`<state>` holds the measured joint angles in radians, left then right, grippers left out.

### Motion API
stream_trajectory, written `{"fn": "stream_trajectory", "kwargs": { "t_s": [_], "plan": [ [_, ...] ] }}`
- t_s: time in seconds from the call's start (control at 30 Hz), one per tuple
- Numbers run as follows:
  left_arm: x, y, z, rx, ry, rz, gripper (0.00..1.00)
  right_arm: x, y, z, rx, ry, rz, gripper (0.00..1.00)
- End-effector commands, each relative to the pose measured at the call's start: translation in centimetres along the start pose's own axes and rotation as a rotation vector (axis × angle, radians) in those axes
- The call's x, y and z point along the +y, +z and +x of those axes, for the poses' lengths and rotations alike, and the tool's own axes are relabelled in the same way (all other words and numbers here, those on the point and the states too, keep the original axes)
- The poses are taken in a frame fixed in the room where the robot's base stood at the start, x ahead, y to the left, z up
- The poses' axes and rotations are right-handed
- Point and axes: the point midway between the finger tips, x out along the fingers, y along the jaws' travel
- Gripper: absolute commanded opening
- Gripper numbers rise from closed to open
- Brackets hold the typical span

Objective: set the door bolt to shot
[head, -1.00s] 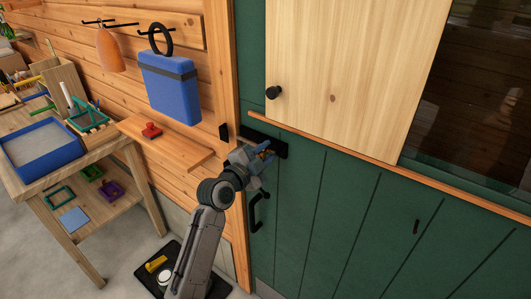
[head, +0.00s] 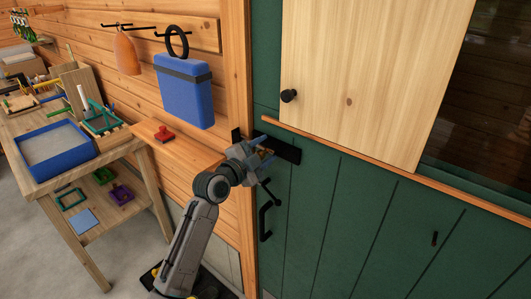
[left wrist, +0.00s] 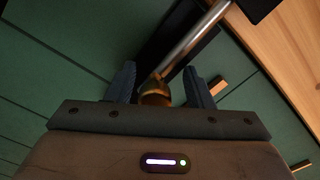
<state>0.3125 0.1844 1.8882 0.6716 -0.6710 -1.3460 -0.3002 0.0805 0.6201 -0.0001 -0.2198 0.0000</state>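The door bolt's black plate (head: 287,152) is on the green door beside the wooden frame. Its steel rod (left wrist: 192,40) runs to the upper right in the left wrist view and leaves the picture at the top. A brass knob (left wrist: 154,96) sits at the rod's lower end. A black keeper (head: 236,135) is on the frame; I cannot tell whether the rod enters it. My left gripper (head: 264,150) is at the bolt. In the left wrist view its fingers (left wrist: 160,88) stand apart on either side of the knob, with gaps visible. My right gripper is not in view.
A black door handle (head: 265,218) is below the bolt.

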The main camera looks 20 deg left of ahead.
Motion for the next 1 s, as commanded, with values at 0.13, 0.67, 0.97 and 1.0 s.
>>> {"fn": "stream_trajectory", "kwargs": {
  "t_s": [0.13, 0.67, 0.97, 1.0],
  "plan": [
    [0.1, 0.1, 0.0, -0.001, 0.002, 0.0, 0.47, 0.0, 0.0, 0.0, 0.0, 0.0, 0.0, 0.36],
    [0.4, 0.5, -6.9, -0.004, 0.004, 0.006, 0.47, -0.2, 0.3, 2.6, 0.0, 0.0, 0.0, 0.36],
    [0.1, 0.4, -10.3, -0.003, 0.002, 0.002, 0.47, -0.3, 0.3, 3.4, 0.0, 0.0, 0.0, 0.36],
    [0.1, 0.3, -10.5, -0.002, 0.002, 0.001, 0.47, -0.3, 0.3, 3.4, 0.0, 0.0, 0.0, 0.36]
  ]
}}
